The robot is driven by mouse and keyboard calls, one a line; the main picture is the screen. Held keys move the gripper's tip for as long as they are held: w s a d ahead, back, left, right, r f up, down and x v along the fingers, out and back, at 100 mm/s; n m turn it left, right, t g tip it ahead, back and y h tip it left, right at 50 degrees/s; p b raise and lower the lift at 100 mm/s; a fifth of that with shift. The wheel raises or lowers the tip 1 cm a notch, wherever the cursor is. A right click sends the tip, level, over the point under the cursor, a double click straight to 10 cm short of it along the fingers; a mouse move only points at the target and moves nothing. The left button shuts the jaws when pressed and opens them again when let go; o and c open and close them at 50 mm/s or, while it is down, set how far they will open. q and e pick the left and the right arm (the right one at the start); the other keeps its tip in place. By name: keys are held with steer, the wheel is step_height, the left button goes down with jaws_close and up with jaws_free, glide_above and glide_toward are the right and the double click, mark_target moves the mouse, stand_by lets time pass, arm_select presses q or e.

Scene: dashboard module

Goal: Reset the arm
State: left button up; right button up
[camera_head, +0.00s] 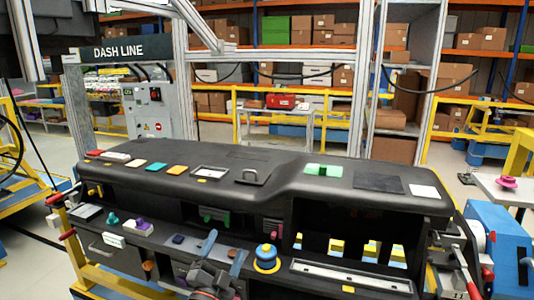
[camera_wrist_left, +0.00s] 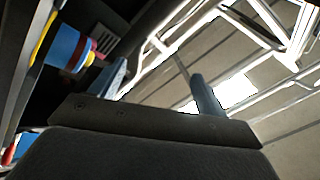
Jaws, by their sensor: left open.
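My left gripper (camera_head: 223,247) shows at the bottom centre of the head view, in front of the lower ledge of the black dashboard module (camera_head: 330,182). Its two blue-grey fingers are spread apart with nothing seen between them. In the left wrist view the gripper (camera_wrist_left: 160,88) also has its fingers apart and empty, with the bright frame and ceiling behind. A blue round knob (camera_head: 266,258) stands on the ledge just right of the gripper. In the wrist view a blue cylinder with red and yellow parts (camera_wrist_left: 68,48) lies left of the fingers. My right gripper is not in view.
A green piece (camera_head: 323,170) and a white square (camera_head: 424,191) sit farther right. A purple-and-white piece (camera_head: 138,226) is on the left ledge. A metal strip (camera_head: 352,276) lies right of the knob.

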arm_select(q)
steer(key=s+a+f+n+g+y, duration=0.3)
steer(key=s+a+f+n+g, duration=0.1)
steer(key=f, duration=0.5)
steer(key=s+a+f+n+g+y, duration=0.4)
steer(key=a+f+n, duration=0.1)
steer(key=f, duration=0.5)
steer(key=s+a+f+n+g, duration=0.1)
steer(key=s+f+g, duration=0.2)
steer(key=s+f, duration=0.35)
steer(key=s+f+n+g+h, duration=0.1)
steer(key=s+f+g, duration=0.25)
steer(key=s, duration=0.55)
steer(key=s+a+f+n+g, duration=0.1)
steer(key=s+f+g, duration=0.3)
steer(key=s, duration=0.3)
steer(key=s+d+f+g, duration=0.1)
steer(key=d+f, duration=0.1)
steer(key=f, duration=1)
steer(key=s+d+f+g, duration=0.1)
steer(key=d+f, duration=0.2)
steer(key=f, duration=1)
steer(key=shift+s+d+h, duration=0.15)
steer(key=shift+s+h, duration=0.25)
steer(key=shift+r, duration=0.1)
